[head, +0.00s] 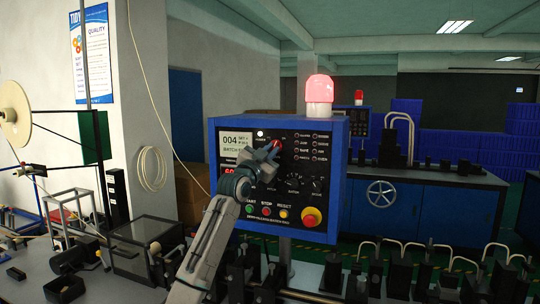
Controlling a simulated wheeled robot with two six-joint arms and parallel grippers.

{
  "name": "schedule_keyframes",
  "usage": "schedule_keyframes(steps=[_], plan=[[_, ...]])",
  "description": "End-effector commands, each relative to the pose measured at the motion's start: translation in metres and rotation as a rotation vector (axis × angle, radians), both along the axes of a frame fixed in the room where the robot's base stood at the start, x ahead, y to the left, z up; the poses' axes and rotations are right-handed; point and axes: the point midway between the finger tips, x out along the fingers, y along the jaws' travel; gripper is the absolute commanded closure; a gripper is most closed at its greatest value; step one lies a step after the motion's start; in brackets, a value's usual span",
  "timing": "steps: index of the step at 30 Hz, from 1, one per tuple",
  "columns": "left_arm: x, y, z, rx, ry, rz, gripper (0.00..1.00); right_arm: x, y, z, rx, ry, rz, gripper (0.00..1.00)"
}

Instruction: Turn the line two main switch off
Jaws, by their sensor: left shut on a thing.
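The control box (334,185) is blue with a black front panel and stands in the middle of the head view. My left gripper (268,152) is at the upper middle of this panel, shut on a small red switch knob (276,143). The fingers cover most of the knob, so its exact angle cannot be told. START, STOP and RESET buttons and a red emergency button (311,216) on yellow sit below. My right gripper is not in view.
A lit red beacon (319,90) stands on top of the box. Dark machine parts (362,275) crowd the bench below. A reel (14,115) and a clear-sided box (146,245) are at left. A second blue machine (440,215) with a handwheel stands behind at right.

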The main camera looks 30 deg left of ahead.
Motion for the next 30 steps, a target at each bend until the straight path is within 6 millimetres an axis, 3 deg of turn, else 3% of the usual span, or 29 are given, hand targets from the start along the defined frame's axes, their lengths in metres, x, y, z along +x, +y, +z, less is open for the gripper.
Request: schedule_keyframes(steps=[16,21,30], plan=[[0.001,-0.006,-0.009,-0.507,-0.123,-0.002,1.00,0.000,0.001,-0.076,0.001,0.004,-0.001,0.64],[0.002,-0.007,-0.008,-0.661,-0.161,-0.001,1.00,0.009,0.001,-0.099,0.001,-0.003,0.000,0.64],[0.002,-0.009,-0.005,-0.877,-0.209,-0.001,1.00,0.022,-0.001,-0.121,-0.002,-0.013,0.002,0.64]])
